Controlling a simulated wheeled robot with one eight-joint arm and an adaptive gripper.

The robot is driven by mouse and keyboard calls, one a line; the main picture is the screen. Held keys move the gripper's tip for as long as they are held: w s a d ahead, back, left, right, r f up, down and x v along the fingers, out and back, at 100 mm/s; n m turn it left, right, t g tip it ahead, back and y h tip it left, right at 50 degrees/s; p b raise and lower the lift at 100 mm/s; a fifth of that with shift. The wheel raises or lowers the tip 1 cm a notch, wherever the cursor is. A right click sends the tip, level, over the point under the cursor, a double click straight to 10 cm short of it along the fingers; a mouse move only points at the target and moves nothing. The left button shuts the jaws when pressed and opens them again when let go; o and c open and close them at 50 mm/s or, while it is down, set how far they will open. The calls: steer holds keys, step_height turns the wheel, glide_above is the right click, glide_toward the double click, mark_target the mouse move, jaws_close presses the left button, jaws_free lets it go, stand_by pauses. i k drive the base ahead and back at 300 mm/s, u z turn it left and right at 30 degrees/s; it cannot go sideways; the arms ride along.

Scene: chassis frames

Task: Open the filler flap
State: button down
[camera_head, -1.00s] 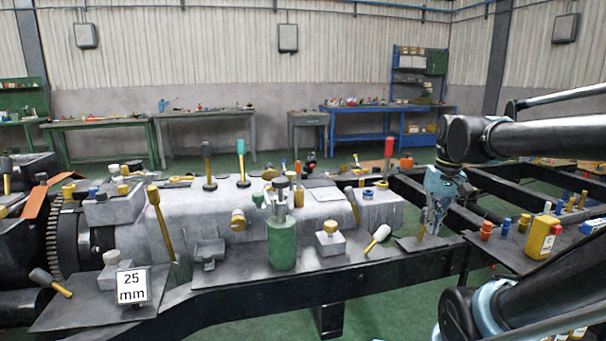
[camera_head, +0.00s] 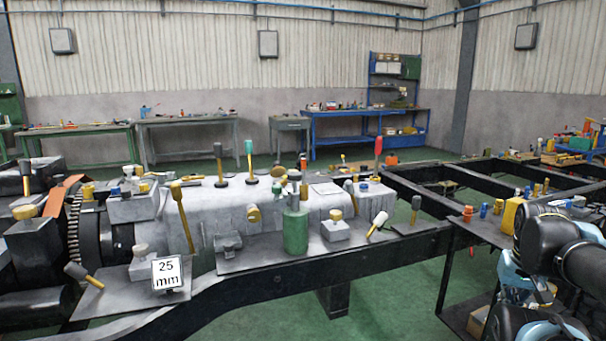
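I cannot pick out a filler flap for certain. The grey gearbox casing (camera_head: 207,210) lies along the chassis frame, with several handled tools and small fittings on and around it. A small grey block-like fitting (camera_head: 228,243) sits on the plate in front of it. My arm is folded at the right edge. What seems to be my gripper (camera_head: 538,290) is low there, partly hidden by dark arm links, well apart from the casing. Its fingers are too unclear to read.
A green cylinder (camera_head: 295,231) and a pale-headed mallet (camera_head: 377,222) are at the casing's front. A dark side table (camera_head: 470,228) with a yellow container (camera_head: 511,215) is close to my arm. Green floor is open in front.

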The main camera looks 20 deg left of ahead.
mark_target(278, 172)
steer(key=z, duration=0.35)
steer(key=k, duration=0.8)
steer(key=z, duration=0.15)
steer(key=i, duration=1.05)
steer(key=u, duration=0.95)
steer(key=i, duration=0.9)
steer(key=u, duration=0.45)
